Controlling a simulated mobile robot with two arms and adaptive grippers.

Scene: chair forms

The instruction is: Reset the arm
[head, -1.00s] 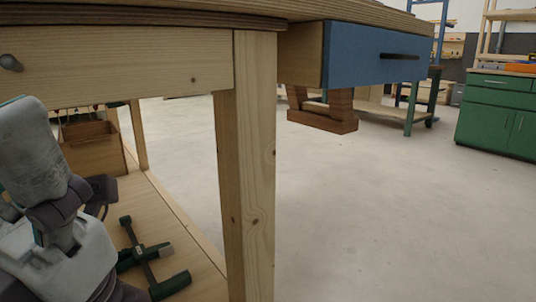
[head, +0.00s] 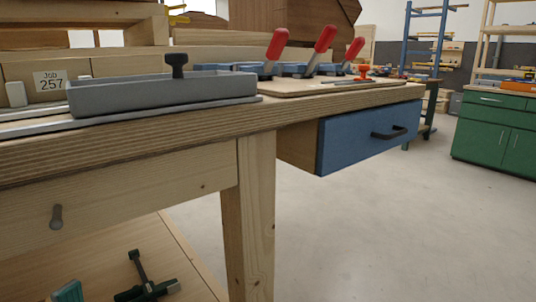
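Neither of my grippers is in view. No part of my arms shows for certain. A small teal and grey piece (head: 68,291) pokes up at the bottom left edge in the head view, and I cannot tell whether it is part of my arm or an object on the lower shelf.
A wooden workbench (head: 120,195) fills the left and middle. On it are a grey tray (head: 165,97) and several red-handled clamps (head: 322,42). A blue drawer (head: 365,138) sticks out at right. A dark green clamp (head: 146,284) lies below. Open floor lies before a green cabinet (head: 495,128).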

